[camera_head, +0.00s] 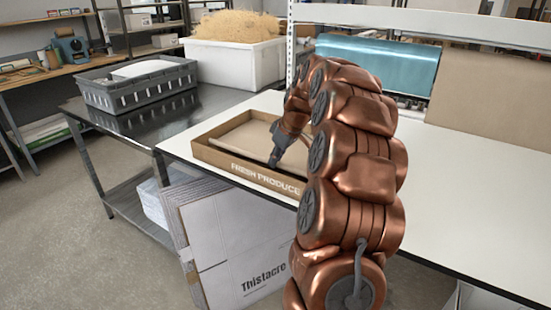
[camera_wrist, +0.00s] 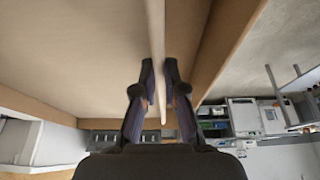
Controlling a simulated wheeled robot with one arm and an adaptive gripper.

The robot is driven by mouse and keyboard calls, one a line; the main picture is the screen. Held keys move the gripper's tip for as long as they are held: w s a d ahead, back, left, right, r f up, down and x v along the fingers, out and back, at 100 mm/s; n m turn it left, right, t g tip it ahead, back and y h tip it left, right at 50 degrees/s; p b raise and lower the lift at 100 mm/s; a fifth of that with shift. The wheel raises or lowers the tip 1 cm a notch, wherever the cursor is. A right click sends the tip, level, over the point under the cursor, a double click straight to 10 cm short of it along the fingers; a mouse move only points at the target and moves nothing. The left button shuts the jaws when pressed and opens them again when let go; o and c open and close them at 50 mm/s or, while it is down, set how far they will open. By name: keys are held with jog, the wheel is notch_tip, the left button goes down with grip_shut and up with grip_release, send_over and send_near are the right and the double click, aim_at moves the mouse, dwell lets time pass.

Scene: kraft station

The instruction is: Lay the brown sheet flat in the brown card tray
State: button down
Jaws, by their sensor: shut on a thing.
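The brown card tray (camera_head: 212,154) stands on the white table, with "FRESH PRODUCE" printed on its front wall. The brown sheet (camera_head: 247,137) is inside the tray's walls in the head view. My gripper (camera_head: 273,161) reaches down into the tray at the sheet's near edge. In the wrist view my gripper (camera_wrist: 159,66) is shut on a thin pale edge of the sheet (camera_wrist: 156,28), which runs between the two fingers. A tray wall (camera_wrist: 216,50) shows to the right of the fingers. My arm hides the tray's right part, and I cannot tell whether the sheet touches the floor everywhere.
A grey crate (camera_head: 135,85) stands on the dark metal table at the left. A white bin of straw-like filling (camera_head: 232,62) is behind it. The white table's right side (camera_head: 460,200) is clear.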

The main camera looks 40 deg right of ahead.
jog(key=shift+f+b, duration=0.75)
jog(key=shift+f, duration=0.35)
dwell(0.4)
jog(key=c, duration=1.2)
grip_release()
jog(key=v, duration=1.2)
jog(key=shift+s, duration=0.1)
